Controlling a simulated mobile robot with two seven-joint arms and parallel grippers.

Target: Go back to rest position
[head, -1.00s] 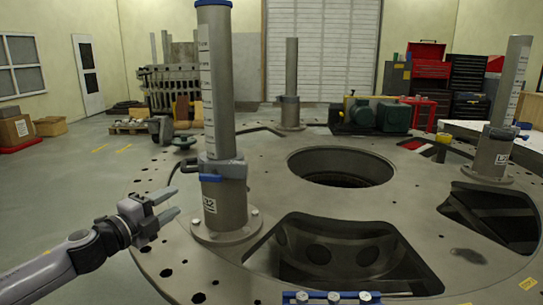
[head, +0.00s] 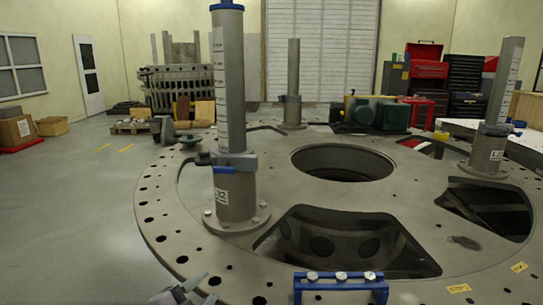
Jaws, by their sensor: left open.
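My left gripper (head: 205,282) shows only at the bottom edge, low and left of centre. Its fingers are apart, with nothing seen between them, and the rest of the arm is out of the picture. It is in front of the turret plate's (head: 165,225) near left rim, apart from the near left post (head: 232,100). That post stands upright on a bolted flange, with a grey clamp (head: 236,161) with a blue handle around it. My right gripper is not in view.
A blue fixture with silver knobs (head: 340,287) sits at the plate's front edge. The plate has a round central hole and large dark openings. Other posts stand at the right (head: 490,150) and back (head: 293,90). The floor (head: 65,220) at left is clear.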

